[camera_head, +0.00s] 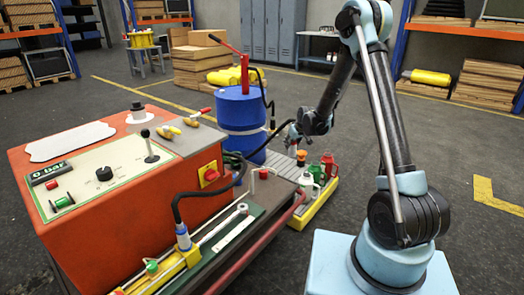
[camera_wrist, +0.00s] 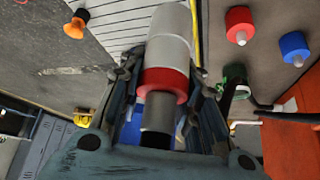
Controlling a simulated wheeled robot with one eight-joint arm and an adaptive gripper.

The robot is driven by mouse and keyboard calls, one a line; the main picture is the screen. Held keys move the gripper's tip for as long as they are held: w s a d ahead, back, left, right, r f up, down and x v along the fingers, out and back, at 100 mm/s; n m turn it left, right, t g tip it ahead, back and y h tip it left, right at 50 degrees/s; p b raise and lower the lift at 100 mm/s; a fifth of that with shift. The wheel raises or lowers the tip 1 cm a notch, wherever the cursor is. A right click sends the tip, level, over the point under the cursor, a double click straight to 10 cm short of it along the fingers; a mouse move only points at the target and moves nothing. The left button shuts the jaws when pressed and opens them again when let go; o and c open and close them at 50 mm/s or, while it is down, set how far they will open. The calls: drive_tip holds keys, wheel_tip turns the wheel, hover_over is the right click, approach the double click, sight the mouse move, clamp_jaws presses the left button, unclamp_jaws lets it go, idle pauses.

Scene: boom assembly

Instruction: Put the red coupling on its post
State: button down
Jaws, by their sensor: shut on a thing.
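My gripper (camera_wrist: 160,100) is shut on the red coupling (camera_wrist: 165,80), which shows as a red band on a pale grey cylinder with a dark part towards my palm. In the head view my gripper (camera_head: 297,130) is above the bench end, right of the blue drum, and the coupling is too small to make out. A red round piece with a pale stub (camera_wrist: 239,27) and a blue one (camera_wrist: 294,48) stand to the right in the wrist view. I cannot tell whether either is a post.
A black hose (camera_head: 252,158) runs from a blue-marked fitting (camera_head: 183,238) on the bench towards my gripper. The orange console (camera_head: 95,245) and blue drum (camera_head: 243,112) are obstacles. Floor to the right is clear.

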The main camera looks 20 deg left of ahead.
drive_tip(key=s+a+f+n+g+y, duration=0.1)
drive_tip(key=s+a+n, duration=0.15)
drive_tip(key=a, duration=0.55)
drive_tip(key=s+a+f+n, duration=0.1)
drive_tip(key=s+a+f, duration=0.15)
drive_tip(key=a, duration=0.45)
drive_tip(key=shift+a+f, duration=0.15)
drive_tip(key=shift+f, duration=2.3)
drive_tip(key=shift+f+m, duration=0.25)
drive_tip(key=shift+f, duration=0.35)
drive_tip(key=c, duration=1.4)
unclamp_jaws()
drive_tip(key=shift+c, duration=0.2)
drive_tip(key=shift+r, duration=0.1)
drive_tip(key=v, duration=1.1)
drive_tip(key=shift+w, duration=0.2)
